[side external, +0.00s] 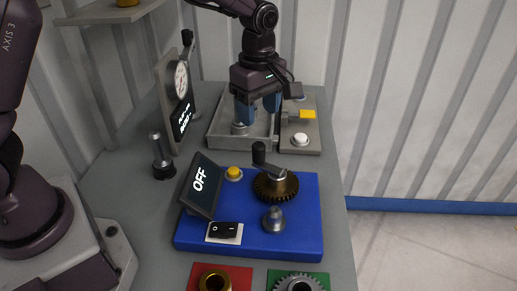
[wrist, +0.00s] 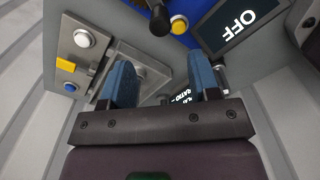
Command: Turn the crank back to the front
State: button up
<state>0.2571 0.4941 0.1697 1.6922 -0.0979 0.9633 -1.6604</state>
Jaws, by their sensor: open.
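The crank (side external: 268,170) sits on a brass gear on the blue base (side external: 300,232). Its upright black handle (side external: 259,154) is at the gear's far left side. In the wrist view a black knob, apparently this handle (wrist: 159,22), shows at the top edge beside a yellow button. My gripper (side external: 258,116) points down over the grey tray behind the blue base. Its blue fingers are apart, with nothing visibly held between them in the wrist view (wrist: 164,82). The gripper is apart from the crank. The gear is not clearly seen in the wrist view.
The blue base carries a screen reading OFF (side external: 201,182), a yellow button (side external: 233,173), a black switch (side external: 223,230) and a grey peg (side external: 274,219). A button panel (side external: 300,122) is right of the tray (side external: 223,143). A dial stand (side external: 181,80) and dark post (side external: 162,158) are left.

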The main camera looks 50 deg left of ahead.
aim_at(258, 144)
notch_tip(258, 144, down, 10)
jog(key=shift+f, duration=0.25)
jog(key=c, duration=0.9)
